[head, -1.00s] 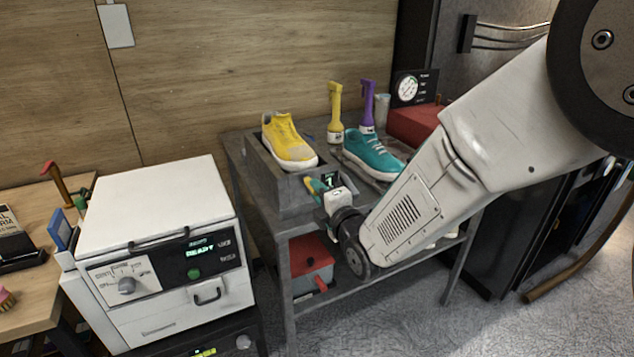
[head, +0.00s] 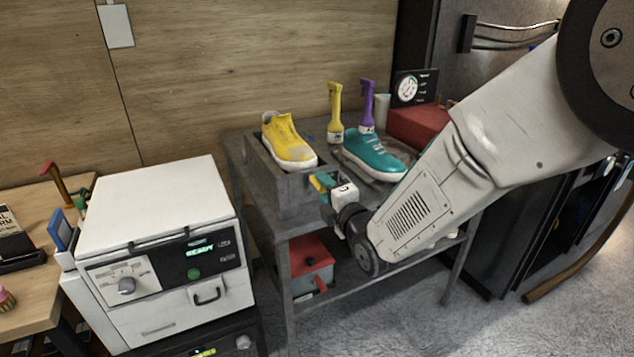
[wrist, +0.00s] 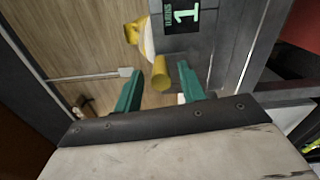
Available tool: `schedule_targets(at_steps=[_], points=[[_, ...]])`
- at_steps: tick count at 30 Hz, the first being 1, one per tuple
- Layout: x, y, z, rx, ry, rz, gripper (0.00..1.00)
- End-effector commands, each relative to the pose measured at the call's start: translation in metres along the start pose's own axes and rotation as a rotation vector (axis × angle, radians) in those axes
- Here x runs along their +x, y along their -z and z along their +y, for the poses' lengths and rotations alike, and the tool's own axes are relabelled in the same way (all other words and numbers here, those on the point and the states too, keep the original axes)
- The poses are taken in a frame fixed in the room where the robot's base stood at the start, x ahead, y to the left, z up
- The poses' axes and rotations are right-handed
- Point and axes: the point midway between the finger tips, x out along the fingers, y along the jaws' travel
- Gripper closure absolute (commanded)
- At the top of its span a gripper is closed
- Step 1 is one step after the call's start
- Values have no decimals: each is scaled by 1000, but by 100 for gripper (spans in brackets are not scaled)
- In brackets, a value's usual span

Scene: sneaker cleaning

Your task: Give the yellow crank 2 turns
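The yellow crank shows in the wrist view as a short yellow cylindrical handle (wrist: 160,72), with a gap to each teal finger of my gripper (wrist: 158,68). The fingers are apart on either side of it. A turns display (wrist: 182,15) above the handle reads 1. In the head view, my gripper (head: 324,183) is at the front of the grey block (head: 270,169) on the grey table, and a bit of yellow (head: 316,183) shows by the teal fingers. The gripper hides most of the crank and the display there.
A yellow sneaker (head: 288,143) sits on the grey block. A white machine (head: 160,250) is to the left. A red-lidded box (head: 308,260) is on the shelf below.

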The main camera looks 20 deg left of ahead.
Motion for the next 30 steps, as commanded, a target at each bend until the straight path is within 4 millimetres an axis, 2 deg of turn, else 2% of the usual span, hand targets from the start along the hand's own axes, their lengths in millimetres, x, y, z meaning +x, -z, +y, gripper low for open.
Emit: schedule_targets(at_steps=[5,24,30], points=[[-8,0,0,0,1,0,60],[-60,0,0,0,2,0,60],[-70,0,0,0,1,0,60]])
